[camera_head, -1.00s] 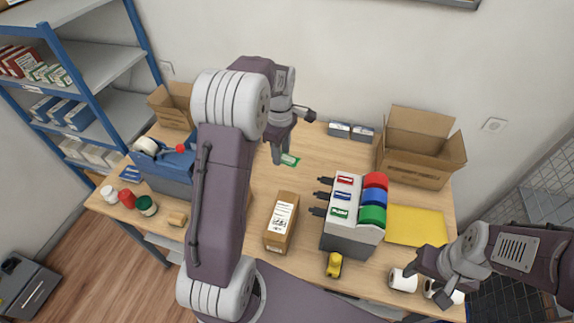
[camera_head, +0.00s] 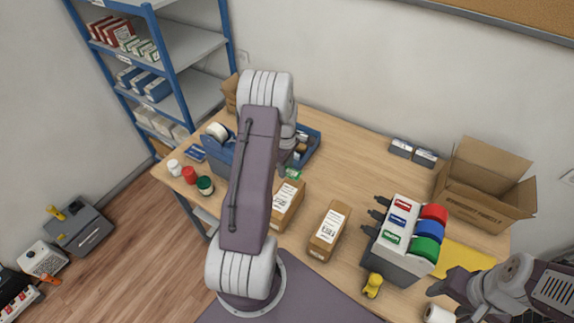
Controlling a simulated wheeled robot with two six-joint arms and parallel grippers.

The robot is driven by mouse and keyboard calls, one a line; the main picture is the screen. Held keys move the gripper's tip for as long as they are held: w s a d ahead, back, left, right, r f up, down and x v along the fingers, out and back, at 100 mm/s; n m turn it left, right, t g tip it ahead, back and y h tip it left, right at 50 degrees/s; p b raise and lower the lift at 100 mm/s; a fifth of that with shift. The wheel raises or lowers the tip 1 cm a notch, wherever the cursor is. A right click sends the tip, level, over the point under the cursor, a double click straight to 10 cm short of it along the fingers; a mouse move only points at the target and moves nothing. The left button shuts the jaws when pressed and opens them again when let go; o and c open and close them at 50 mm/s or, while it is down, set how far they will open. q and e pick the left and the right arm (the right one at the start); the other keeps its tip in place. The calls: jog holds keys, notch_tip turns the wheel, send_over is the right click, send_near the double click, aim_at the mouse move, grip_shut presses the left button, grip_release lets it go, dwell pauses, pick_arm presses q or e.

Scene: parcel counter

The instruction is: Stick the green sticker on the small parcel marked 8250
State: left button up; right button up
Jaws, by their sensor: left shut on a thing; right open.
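Two small brown parcels with white labels lie on the table, the left parcel (camera_head: 287,206) partly behind my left arm and the right parcel (camera_head: 328,231) in full view. Their label numbers are too small to read. My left gripper (camera_head: 289,168) is mostly hidden by its own arm. It is shut on the green sticker (camera_head: 293,174), which shows just behind the far end of the left parcel; I cannot tell its height. My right gripper (camera_head: 442,291) is open and empty at the lower right, near the front edge.
A dispenser (camera_head: 391,263) with red, blue and green rolls stands right of the parcels. A yellow object (camera_head: 372,285) is in front of it. An open carton (camera_head: 487,190) stands at the back right. A blue bin (camera_head: 314,141) is behind my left arm.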

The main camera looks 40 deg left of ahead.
aim_at(286, 184)
pick_arm(q)
notch_tip(286, 184, down, 7)
jog(key=b, duration=0.5)
jog(key=shift+d+f, duration=0.1)
jog(key=shift+f, duration=0.3)
jog(key=o, duration=0.8)
jog(key=shift+r, duration=0.1)
jog(key=shift+r+p, duration=2.05)
jog(key=shift+r, duration=0.7)
